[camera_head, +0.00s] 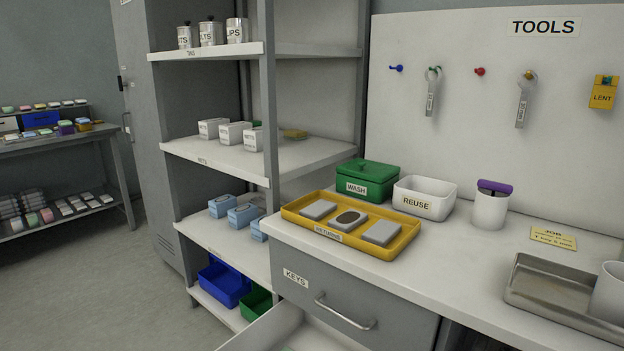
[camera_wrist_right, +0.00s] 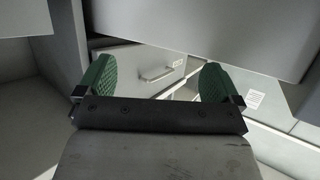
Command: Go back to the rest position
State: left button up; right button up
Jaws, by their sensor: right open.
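My right gripper (camera_wrist_right: 155,82) shows in the right wrist view with its two green finger pads wide apart. It is open and nothing is between the pads. Behind it in that view are grey drawer fronts, one with a metal handle (camera_wrist_right: 160,75). Neither gripper shows in the head view. My left gripper is not in any view.
In the head view the KEYS drawer (camera_head: 262,332) stands pulled out below the worktop. On the worktop are a yellow tray (camera_head: 291,213), a green WASH box (camera_head: 368,181), a white REUSE bin (camera_head: 425,198) and a metal tray (camera_head: 550,287). Open floor (camera_head: 90,290) lies left.

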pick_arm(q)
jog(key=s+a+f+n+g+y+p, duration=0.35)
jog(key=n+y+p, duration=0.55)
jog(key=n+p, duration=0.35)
pick_arm(e)
jog(key=s+d+f+g+h, duration=0.25)
jog(key=s+f+g, duration=0.45)
jog(key=s+f, duration=0.55)
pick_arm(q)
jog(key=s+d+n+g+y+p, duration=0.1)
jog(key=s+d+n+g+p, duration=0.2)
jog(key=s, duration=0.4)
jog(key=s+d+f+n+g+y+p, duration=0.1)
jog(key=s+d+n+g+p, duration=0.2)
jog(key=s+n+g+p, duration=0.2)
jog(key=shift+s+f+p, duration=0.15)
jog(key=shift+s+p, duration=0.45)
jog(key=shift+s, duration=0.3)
pick_arm(e)
jog(key=s+d+f+g, duration=0.2)
jog(key=s+d+f, duration=0.1)
jog(key=s, duration=0.6)
jog(key=s+d+f+g, duration=0.3)
jog(key=s, duration=0.7)
jog(key=shift+s+g+h, duration=0.3)
jog(key=shift+h, duration=0.05)
